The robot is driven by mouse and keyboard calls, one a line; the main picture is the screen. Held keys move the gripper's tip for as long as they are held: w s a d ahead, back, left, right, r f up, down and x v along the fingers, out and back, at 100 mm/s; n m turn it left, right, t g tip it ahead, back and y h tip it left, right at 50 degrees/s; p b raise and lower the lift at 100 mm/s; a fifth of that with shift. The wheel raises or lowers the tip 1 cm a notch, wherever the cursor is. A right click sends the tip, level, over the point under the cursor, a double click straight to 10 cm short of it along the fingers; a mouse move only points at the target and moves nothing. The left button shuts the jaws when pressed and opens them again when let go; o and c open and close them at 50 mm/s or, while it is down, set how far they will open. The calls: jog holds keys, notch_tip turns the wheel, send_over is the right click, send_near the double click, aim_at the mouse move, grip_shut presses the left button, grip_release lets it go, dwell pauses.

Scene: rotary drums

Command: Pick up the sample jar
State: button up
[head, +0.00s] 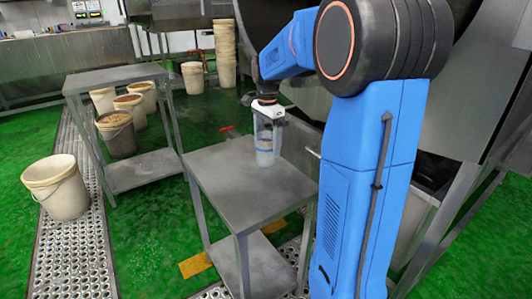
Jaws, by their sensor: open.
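The sample jar (264,157) is a small, clear, bluish container with a dark band near its top. It stands upright near the back of the small grey metal table (245,195). My gripper (266,138) points straight down over the jar, with its fingers reaching down around the jar's upper part. The fingers are open. Whether they touch the jar's sides is too small to tell.
A second metal table (115,76) stands at the left with a lower shelf. Several buckets stand about, including a white bucket (56,188) on the floor at the left and a bucket stack (225,55) at the back. Large steel machinery (455,100) stands at the right.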

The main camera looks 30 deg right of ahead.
jog(key=shift+w+a+f, duration=0.1)
jog(key=shift+f, duration=1.1)
jog(key=shift+w+f, duration=0.1)
jog(key=shift+f, duration=1.05)
jog(key=c, duration=1.5)
